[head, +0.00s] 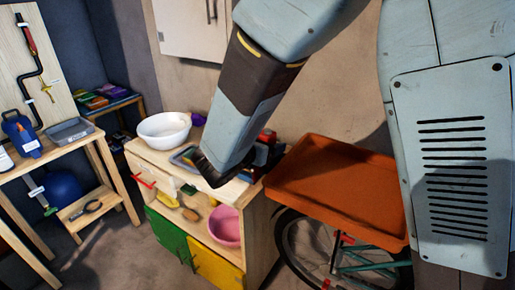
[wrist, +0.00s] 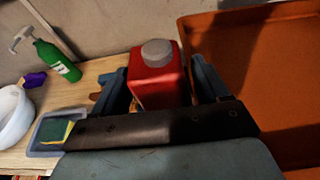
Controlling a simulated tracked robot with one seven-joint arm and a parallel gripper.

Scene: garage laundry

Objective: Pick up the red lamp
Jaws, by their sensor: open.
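A red boxy thing with a round grey cap, which I take for the red lamp (wrist: 156,80), stands upright at the right end of the wooden counter in the wrist view. In the head view only a bit of red (head: 267,136) shows behind my arm. My gripper (wrist: 160,88) is open, with one dark blue-grey finger on each side of the red body. I cannot tell whether the fingers touch it. Its lower part is hidden by my gripper.
An orange tray (head: 335,180) lies close on the right, above a bicycle wheel. On the counter are a white bowl (head: 164,130), a small tray with a sponge (wrist: 52,132), a green bottle (wrist: 57,60) and a purple thing (wrist: 34,80).

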